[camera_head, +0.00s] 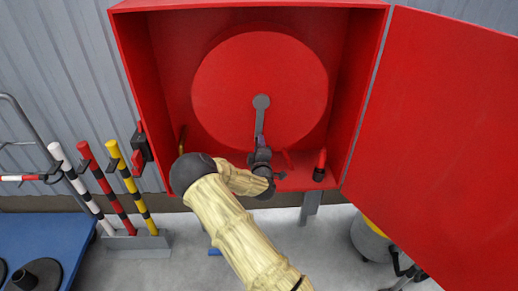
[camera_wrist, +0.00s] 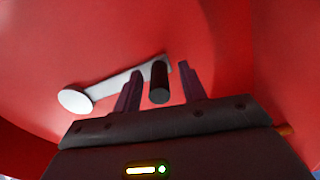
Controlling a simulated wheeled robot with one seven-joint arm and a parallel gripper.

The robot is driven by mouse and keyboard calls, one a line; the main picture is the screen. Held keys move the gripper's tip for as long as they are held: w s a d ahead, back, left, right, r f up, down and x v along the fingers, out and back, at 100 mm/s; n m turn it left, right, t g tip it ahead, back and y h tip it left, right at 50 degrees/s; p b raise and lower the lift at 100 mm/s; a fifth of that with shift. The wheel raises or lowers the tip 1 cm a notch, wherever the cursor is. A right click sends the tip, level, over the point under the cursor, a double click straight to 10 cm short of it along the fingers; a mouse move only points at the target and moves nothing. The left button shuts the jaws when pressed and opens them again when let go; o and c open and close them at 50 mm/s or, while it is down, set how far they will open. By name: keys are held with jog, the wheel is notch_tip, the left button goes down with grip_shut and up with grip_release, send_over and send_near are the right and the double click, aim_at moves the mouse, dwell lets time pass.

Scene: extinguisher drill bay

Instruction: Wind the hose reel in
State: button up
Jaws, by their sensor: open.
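The round red hose reel (camera_head: 240,75) sits inside an open red cabinet (camera_head: 125,60). A grey crank arm (camera_head: 260,120) hangs down from the reel's hub (camera_head: 261,101). In the wrist view the crank arm (camera_wrist: 115,83) runs from the round hub (camera_wrist: 75,101) to a dark handle (camera_wrist: 159,82). My gripper (camera_wrist: 157,82) is open, with one finger on each side of the handle. Contact between fingers and handle cannot be told. In the head view my gripper (camera_head: 261,142) is at the crank's lower end, which my wrist partly hides.
The cabinet door (camera_head: 440,130) stands open on the right. A dark nozzle with a red top (camera_head: 320,166) is on the cabinet floor. Striped posts (camera_head: 131,185) stand at left beside a blue platform (camera_head: 50,245). A grey and yellow canister (camera_head: 370,238) stands below the door.

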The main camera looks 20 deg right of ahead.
jog(key=shift+s, duration=0.1)
jog(key=s+a+b, duration=0.1)
jog(key=s+a, duration=0.2)
jog(key=s, duration=1.4)
jog(key=shift+a, duration=0.2)
jog(key=shift+w, duration=0.1)
